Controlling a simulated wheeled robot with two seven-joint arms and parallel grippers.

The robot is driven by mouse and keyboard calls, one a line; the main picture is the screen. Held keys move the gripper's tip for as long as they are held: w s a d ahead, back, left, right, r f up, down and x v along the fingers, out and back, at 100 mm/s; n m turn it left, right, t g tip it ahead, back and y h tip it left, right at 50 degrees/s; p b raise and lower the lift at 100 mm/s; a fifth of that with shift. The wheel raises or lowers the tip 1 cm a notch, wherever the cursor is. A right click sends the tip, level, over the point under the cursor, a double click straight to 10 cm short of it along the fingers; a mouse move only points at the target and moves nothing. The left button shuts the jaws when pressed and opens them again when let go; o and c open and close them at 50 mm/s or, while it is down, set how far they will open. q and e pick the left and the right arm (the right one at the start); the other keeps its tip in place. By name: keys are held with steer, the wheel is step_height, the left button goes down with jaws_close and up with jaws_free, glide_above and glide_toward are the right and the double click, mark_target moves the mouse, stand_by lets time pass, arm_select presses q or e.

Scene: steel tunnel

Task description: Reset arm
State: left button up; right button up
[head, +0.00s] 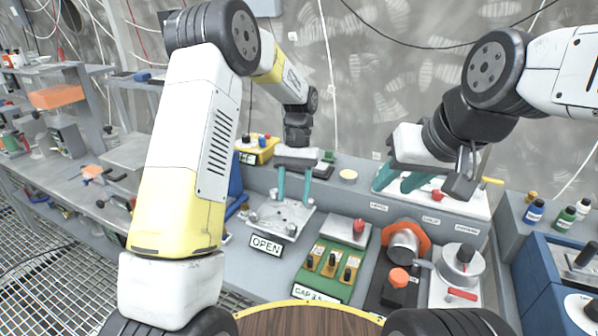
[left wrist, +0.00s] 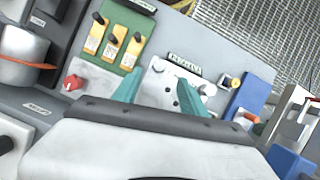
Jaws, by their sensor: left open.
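My left gripper (head: 294,186) hangs with its teal fingers pointing down above the metal plate (head: 281,217) behind the OPEN label. Its fingers are apart with nothing between them, and they show apart in the left wrist view (left wrist: 158,93) too. My right gripper (head: 399,181) is at the right, over the back part of the console near a white box with a red knob (head: 438,195). Its two teal fingers appear apart, and I see nothing held. Part of the box is hidden behind the right gripper.
Small bottles (head: 565,220) stand at the right. A cluttered shelf (head: 60,170) is at the left.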

arm_select(q)
steer(key=s+a+r+t+h, duration=0.1)
steer(key=s+a+r+t, duration=0.2)
steer(key=s+r, duration=0.35)
steer(key=s+a+r+t+h, duration=0.1)
steer(key=s+a+r+t, duration=0.15)
steer(key=r, duration=0.65)
steer(key=s+a+r+t, duration=0.1)
steer(key=s+a+t, duration=0.1)
steer(key=s, duration=0.4)
steer(key=s+a+r+n+t, duration=0.1)
steer(key=s+a+r+t, duration=0.1)
steer(key=s, duration=0.4)
steer(key=shift+s+a+t+h, duration=0.15)
steer(key=shift+s+t+h, duration=0.2)
steer(key=shift+t, duration=0.2)
